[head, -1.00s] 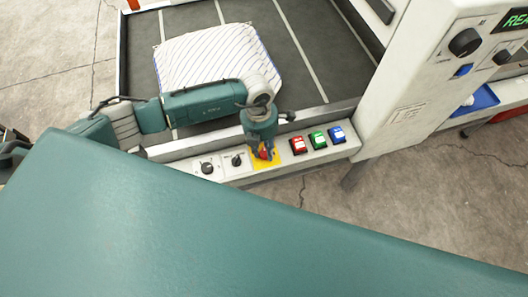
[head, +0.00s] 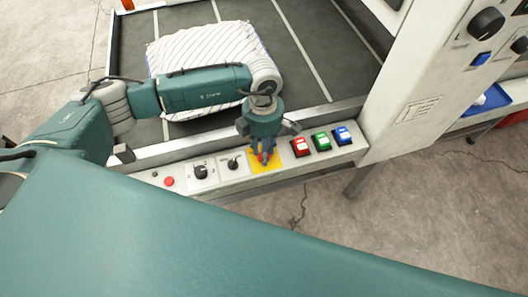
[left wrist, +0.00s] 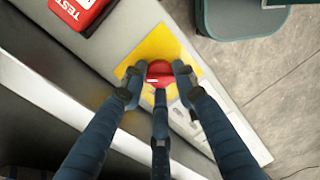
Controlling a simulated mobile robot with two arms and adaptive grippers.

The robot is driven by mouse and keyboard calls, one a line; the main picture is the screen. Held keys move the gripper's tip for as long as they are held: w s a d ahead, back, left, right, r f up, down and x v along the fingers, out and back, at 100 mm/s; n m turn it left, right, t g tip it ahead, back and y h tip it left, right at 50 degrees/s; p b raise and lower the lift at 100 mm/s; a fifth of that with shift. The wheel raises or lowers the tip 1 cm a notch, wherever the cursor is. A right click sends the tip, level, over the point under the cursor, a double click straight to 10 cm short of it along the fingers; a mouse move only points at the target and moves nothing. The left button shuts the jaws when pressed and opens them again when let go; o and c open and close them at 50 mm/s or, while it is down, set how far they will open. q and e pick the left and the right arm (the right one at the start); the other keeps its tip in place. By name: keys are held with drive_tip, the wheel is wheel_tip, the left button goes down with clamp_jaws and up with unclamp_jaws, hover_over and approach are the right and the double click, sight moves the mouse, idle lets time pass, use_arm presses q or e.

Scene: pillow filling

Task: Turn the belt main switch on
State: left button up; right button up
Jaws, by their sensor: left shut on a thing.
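The belt main switch is a red rotary knob (left wrist: 159,73) on a yellow plate (head: 266,161), set in the grey control strip along the belt's front edge. My left gripper (head: 263,156) points down over the plate with its fingers around the knob. In the left wrist view the fingers (left wrist: 158,82) close on the red knob from both sides and from below. A white mark shows on the knob, but the fingers hide part of it. My right gripper is not in view.
Red (head: 300,146), green (head: 321,141) and blue (head: 342,135) buttons sit right of the plate. Two black knobs (head: 201,172) sit left of it. A striped pillow (head: 212,52) lies on the dark belt behind my arm. A white machine cabinet (head: 420,90) stands at the right.

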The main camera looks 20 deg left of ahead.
use_arm(q)
drive_tip(key=shift+a, duration=0.1)
idle(0.4)
drive_tip(key=o, duration=1.1)
drive_tip(key=shift+o, duration=0.2)
drive_tip(key=shift+r, duration=0.3)
wheel_tip(320, 180, up, 11)
drive_tip(key=w, duration=0.1)
drive_tip(key=shift+a+r, duration=0.15)
drive_tip(key=shift+a, duration=0.1)
